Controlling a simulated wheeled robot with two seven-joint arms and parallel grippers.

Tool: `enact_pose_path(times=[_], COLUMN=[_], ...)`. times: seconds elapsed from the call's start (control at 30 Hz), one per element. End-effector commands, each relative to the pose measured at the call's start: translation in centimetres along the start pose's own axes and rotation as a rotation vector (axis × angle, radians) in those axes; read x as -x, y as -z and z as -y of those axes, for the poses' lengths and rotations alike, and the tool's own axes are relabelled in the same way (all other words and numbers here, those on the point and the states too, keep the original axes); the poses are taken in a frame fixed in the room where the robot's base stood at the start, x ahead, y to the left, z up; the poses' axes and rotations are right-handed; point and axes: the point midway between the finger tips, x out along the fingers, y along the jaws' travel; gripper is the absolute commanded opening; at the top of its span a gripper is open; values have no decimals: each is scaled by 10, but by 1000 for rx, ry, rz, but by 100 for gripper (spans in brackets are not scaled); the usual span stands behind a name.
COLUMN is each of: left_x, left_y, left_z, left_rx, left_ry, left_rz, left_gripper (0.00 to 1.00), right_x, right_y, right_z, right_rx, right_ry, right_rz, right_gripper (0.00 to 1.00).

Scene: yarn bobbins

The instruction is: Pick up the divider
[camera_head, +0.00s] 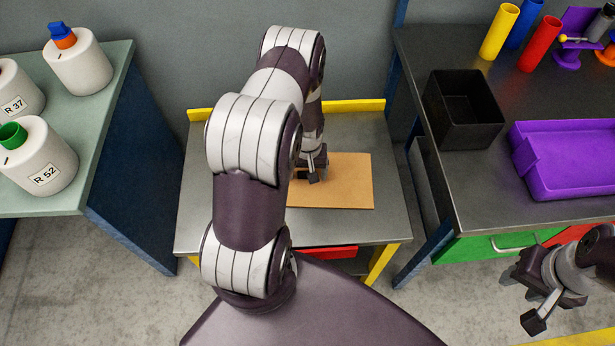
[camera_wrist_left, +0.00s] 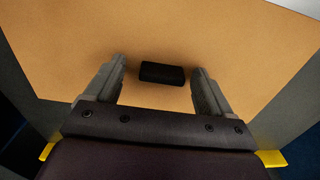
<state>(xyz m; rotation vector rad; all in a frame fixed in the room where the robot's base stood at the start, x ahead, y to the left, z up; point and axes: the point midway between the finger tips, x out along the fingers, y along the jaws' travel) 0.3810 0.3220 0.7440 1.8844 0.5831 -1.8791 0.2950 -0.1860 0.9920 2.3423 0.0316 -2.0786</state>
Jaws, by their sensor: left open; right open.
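The divider (camera_head: 348,184) is a flat tan sheet lying on the grey metal table in the middle of the head view. It fills most of the left wrist view (camera_wrist_left: 230,40). A small black block (camera_wrist_left: 162,73) shows on the sheet there, between the fingertips. My left gripper (camera_head: 313,174) points down over the left part of the sheet, with its fingers apart on either side of the black block. I cannot tell whether the fingers touch it. My left arm hides the sheet's left part. My right gripper (camera_head: 523,298) is open and empty at the lower right.
The metal table (camera_head: 390,222) has a yellow back edge (camera_head: 355,106). At right, a bench holds a black bin (camera_head: 463,112), a purple tray (camera_head: 570,190) and coloured tubes (camera_head: 500,32). At left, a green-topped table (camera_head: 105,90) carries several white bobbins (camera_head: 80,65).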

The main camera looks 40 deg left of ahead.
Motion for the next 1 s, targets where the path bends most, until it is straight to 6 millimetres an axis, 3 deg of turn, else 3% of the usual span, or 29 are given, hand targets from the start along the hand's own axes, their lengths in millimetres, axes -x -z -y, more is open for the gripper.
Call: enact_pose_path(times=[0.1,0.27,0.3,0.67,0.9,1.0], left_x=[0,0,0,7,44,54], left_y=[0,0,0,0,2,16], left_z=[0,0,0,0,-1,-20], left_rx=[0,0,0,0,-1,-4], left_ry=[0,0,0,0,-1,-1], left_rz=[0,0,0,-1,-5,-4], left_gripper=[80,28,21,21,21,21], right_x=[0,0,0,0,-3,-8], right_y=[0,0,0,0,0,-1], right_z=[0,0,0,0,0,0], right_rx=[0,0,0,0,0,0], right_ry=[0,0,0,0,0,0], right_rz=[0,0,0,0,0,0], right_gripper=[43,43,43,43,43,43])
